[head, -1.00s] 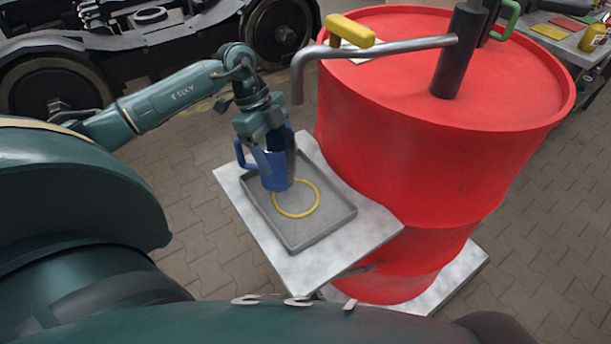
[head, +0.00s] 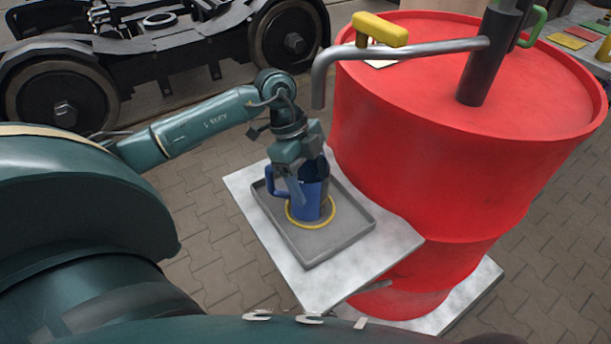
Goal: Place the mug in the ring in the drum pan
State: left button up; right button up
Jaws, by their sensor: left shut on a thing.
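The blue mug (head: 308,204) is upright in my left gripper (head: 305,180), which is shut on it from above. The mug's handle points left in the head view. The mug's base appears inside the yellow ring (head: 330,219), toward the ring's back; I cannot tell whether it touches the pan floor. The ring lies in the grey drum pan (head: 318,249), a shallow rectangular tray on a pale metal shelf (head: 325,287). The gripper hides part of the mug's rim. My right gripper is not in view.
A large red drum (head: 440,150) stands right beside the shelf. Bogie wheels (head: 62,100) stand behind on the paved floor.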

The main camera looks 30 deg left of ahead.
pick_arm(q)
jog(key=shift+d+r, duration=0.15)
jog(key=o, duration=1)
jog(key=shift+f, duration=0.2)
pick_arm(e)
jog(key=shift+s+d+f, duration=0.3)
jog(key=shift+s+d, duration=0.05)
pick_arm(q)
jog(key=shift+r, duration=0.1)
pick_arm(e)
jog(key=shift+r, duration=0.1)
pick_arm(q)
jog(key=shift+r, duration=0.25)
jog(key=v, duration=1.1)
jog(key=shift+r, duration=0.35)
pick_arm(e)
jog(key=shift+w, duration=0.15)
